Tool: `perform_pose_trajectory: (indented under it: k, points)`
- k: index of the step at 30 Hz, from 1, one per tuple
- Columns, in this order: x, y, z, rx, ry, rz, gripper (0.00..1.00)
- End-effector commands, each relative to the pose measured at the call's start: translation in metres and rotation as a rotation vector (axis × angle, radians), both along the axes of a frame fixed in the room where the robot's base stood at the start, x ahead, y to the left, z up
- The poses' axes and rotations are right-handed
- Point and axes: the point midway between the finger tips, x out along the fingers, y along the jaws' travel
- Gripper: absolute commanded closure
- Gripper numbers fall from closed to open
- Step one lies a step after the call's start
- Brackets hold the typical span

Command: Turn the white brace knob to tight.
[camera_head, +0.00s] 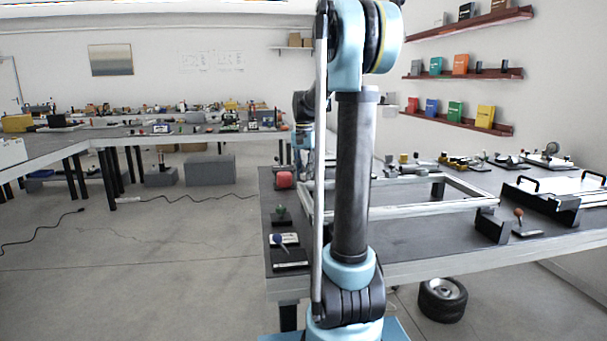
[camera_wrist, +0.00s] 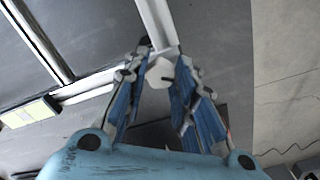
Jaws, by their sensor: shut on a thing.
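The white brace knob (camera_wrist: 158,74) shows in the wrist view as a pale, many-sided piece with a short dark mark on its right side. It lies between the fingertips of my gripper (camera_wrist: 162,66), whose blue-padded fingers come in from both sides and are shut on it. It sits by a corner of the pale metal frame (camera_wrist: 84,92). In the head view the frame (camera_head: 428,206) lies on the dark bench, and my arm hides the knob. I cannot read how far the knob is turned.
A black-handled box (camera_head: 545,200) is at the right. A yellow-and-white piece (camera_wrist: 30,112) lies left of the fingers. Open floor lies beyond the bench edge.

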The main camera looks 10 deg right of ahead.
Motion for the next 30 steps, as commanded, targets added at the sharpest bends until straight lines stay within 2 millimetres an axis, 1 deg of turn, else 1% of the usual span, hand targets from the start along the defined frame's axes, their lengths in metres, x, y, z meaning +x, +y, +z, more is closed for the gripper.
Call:
perform_pose_trajectory:
  k: [1, 6, 15, 22, 30]
  points:
    - [0.0036, -0.0008, 0.0013, -0.001, -0.007, -0.043, 0.99]
    - [0.0036, -0.0008, 0.0014, -0.001, -0.007, -0.188, 0.99]
    - [0.0036, -0.0007, 0.0014, 0.000, -0.007, -0.373, 0.99]
    - [0.0037, -0.0006, 0.0014, -0.001, -0.007, -0.442, 0.99]
    - [0.0036, -0.0005, 0.0014, -0.001, -0.007, -0.462, 0.99]
